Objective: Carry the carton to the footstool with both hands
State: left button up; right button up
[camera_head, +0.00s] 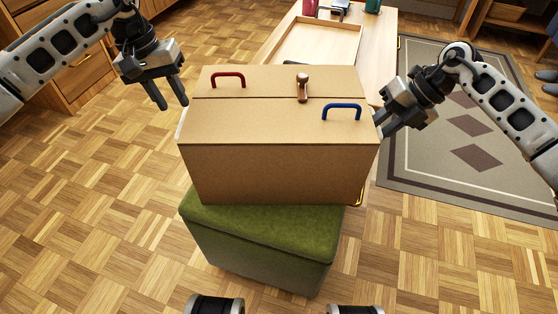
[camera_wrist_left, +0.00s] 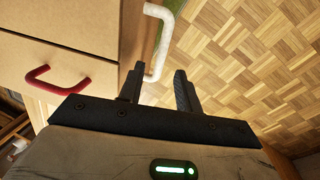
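The brown carton (camera_head: 282,172) sits upright over the back part of the green footstool (camera_head: 262,232), whose front top shows. A red handle (camera_head: 228,74), a blue handle (camera_head: 342,106) and a brown knob (camera_head: 302,88) are on its top. A white handle (camera_wrist_left: 162,40) is on its left side and a yellow one (camera_head: 360,194) low on its right. My left gripper (camera_head: 174,104) is open and empty, left of the carton, its fingers near the white handle's end. My right gripper (camera_head: 383,124) is close against the carton's right side, fingers apart; I cannot tell if it touches.
Behind the carton stands a low wooden table (camera_head: 376,50) with a shallow tray (camera_head: 318,42) and cups. A patterned rug (camera_head: 500,172) lies at the right, wooden drawers (camera_head: 84,68) at the back left. The parquet floor left of the footstool is clear.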

jog(key=shift+a+r, duration=0.2)
jog(key=shift+a, duration=0.2)
jog(key=shift+d+r, duration=0.2)
jog(key=shift+r, duration=0.05)
pick_arm(q)
jog(key=r, duration=0.3)
jog(key=shift+a+r, duration=0.35)
jog(key=shift+a, duration=0.05)
pick_arm(e)
jog(key=v, duration=1.1)
jog(key=shift+d, duration=0.45)
pick_arm(q)
jog(key=shift+s, duration=0.15)
pick_arm(e)
jog(key=shift+s, duration=0.1)
